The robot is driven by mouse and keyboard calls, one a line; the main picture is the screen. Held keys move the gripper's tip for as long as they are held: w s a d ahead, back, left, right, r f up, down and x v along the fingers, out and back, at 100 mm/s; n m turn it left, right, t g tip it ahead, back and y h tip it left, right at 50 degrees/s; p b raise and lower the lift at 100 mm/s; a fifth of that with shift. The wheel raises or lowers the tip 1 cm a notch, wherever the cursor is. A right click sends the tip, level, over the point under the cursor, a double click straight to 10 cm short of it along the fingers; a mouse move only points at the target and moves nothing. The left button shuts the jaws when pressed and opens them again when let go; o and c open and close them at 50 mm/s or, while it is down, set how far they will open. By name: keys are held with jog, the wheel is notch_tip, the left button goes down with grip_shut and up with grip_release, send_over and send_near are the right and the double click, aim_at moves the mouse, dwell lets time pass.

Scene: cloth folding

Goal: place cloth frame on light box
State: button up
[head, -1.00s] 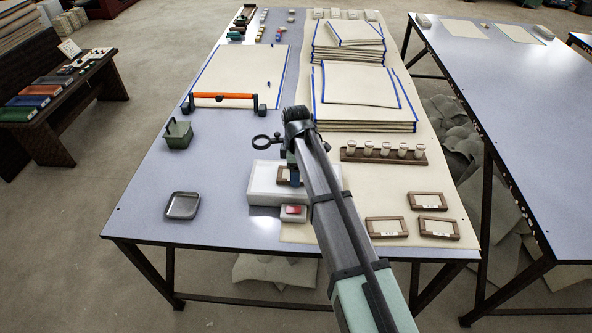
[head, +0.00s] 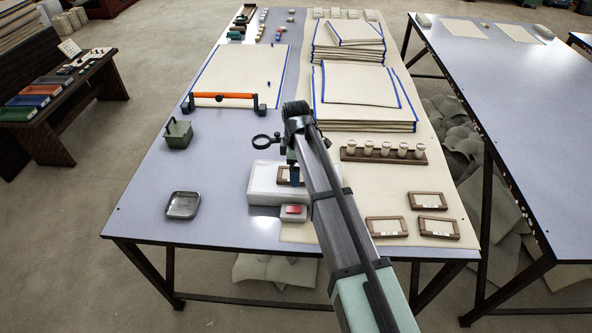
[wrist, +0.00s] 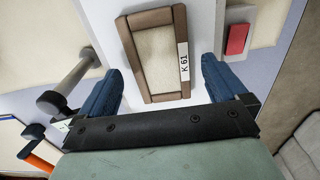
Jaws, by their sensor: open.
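A wooden cloth frame with pale cloth and a label reading K 61 lies flat on the white light box (head: 263,197), partly hidden by my arm. In the wrist view the cloth frame (wrist: 163,55) lies on the white surface of the light box (wrist: 205,25). My gripper (head: 295,175) is just above the frame. In the wrist view the blue fingers of my gripper (wrist: 160,68) are spread apart, with the frame showing between them and a gap on each side. Nothing is held.
A small box with a red button (head: 293,212) stands at the light box's front. Three similar wooden frames (head: 386,227) lie at the front right. A rack of several cups (head: 384,153), a metal tray (head: 183,205) and a magnifier (head: 262,141) are nearby.

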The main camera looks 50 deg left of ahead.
notch_tip(320, 180, up, 11)
jog(key=shift+f, duration=0.15)
